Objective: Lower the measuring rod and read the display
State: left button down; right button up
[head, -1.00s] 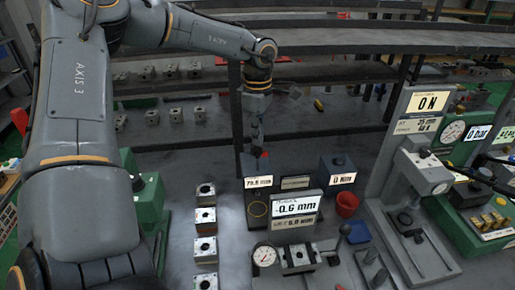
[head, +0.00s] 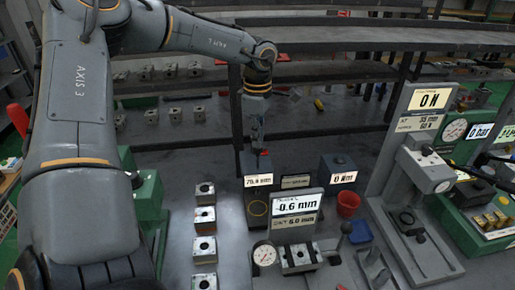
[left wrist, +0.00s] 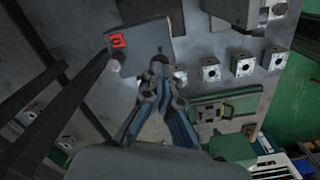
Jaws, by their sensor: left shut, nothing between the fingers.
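A dark box-shaped gauge (head: 257,208) stands on the bench with a small lit display (head: 258,181) on top, reading about 79 mm; its digits are too small to be sure. A ring shows on its front. My left gripper (head: 258,143) is shut and empty, pointing down just above and behind this display, near a small red spot. I cannot tell whether it touches the gauge. In the left wrist view the closed fingers (left wrist: 164,74) are close to a grey box (left wrist: 150,38) with a red label. The measuring rod cannot be made out clearly. My right gripper is out of view.
A larger display (head: 296,203) reads -0.6 mm beside a dial gauge (head: 264,254). Valve blocks (head: 205,220) line up at left. A 0 N press (head: 412,160) stands far right.

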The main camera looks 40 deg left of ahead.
aim_at(258, 155)
pick_arm(q)
jog(key=shift+f+b, duration=1.05)
jog(key=shift+f, duration=0.2)
jog(key=shift+f+b, duration=2.2)
jog(key=shift+f, duration=0.2)
jog(key=shift+r, duration=0.15)
jog(key=shift+r+p, duration=1.85)
jog(key=shift+r, duration=1.6)
jog(key=shift+f, duration=0.1)
